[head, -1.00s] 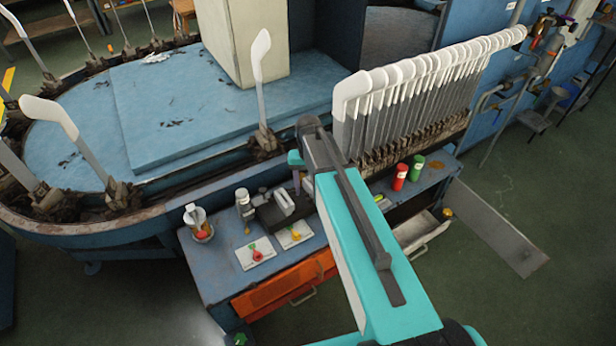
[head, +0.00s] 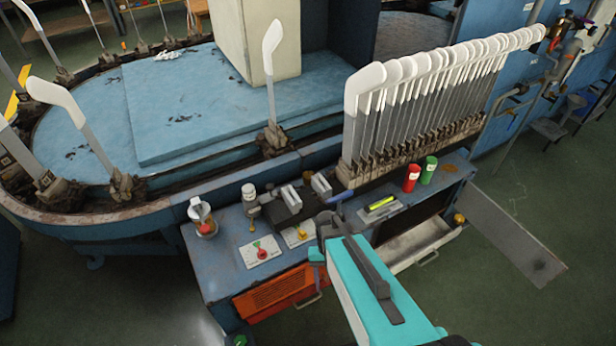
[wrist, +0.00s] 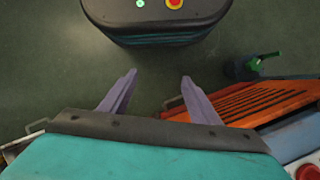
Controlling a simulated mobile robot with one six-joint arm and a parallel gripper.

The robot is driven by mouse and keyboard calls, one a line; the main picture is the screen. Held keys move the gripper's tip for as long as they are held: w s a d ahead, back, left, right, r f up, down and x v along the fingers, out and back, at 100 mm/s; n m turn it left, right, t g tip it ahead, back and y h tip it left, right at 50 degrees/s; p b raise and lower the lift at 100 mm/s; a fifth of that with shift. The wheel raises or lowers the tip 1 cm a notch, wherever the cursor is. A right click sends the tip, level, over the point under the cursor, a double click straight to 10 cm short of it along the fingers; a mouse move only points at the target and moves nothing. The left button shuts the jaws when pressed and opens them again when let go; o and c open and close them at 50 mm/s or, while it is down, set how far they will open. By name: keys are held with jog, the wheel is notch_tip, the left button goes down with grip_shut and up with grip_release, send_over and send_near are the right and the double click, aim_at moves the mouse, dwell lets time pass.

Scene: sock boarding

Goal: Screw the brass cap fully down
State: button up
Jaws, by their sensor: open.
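I cannot clearly pick out the brass cap. A small brass-coloured part (head: 253,226) hangs below a grey fitting (head: 250,200) on the bench, left of a dark block. A small round yellow-orange piece (head: 459,219) sits at the bench's right end. Either is too small to identify or to show any thread. My gripper is open and empty in the wrist view (wrist: 158,98), its two purple fingers apart over the floor. In the head view my arm's end is at the bench's front edge, fingers mostly hidden, apart from both brass-coloured pieces.
The blue bench (head: 220,265) holds a dark block (head: 290,212), white cards with red and yellow pieces, a yellow-green bar (head: 381,202), and red (head: 412,178) and green (head: 428,170) cylinders. A rack of white-tipped boards (head: 440,100) stands behind. An orange front (head: 272,290) and open drawer (head: 415,245) lie below.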

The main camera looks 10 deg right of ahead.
jog(key=s+f+n+b, duration=0.1)
jog(key=s+f, duration=0.2)
jog(key=s, duration=0.4)
jog(key=s+f+n+b, duration=0.1)
jog(key=s+f, duration=0.3)
jog(key=s, duration=0.3)
jog(key=shift+g, duration=0.3)
jog(key=shift+f, duration=0.1)
jog(key=shift+w, duration=0.1)
jog(key=shift+c, duration=0.2)
jog(key=c, duration=0.6)
jog(key=shift+a, duration=0.1)
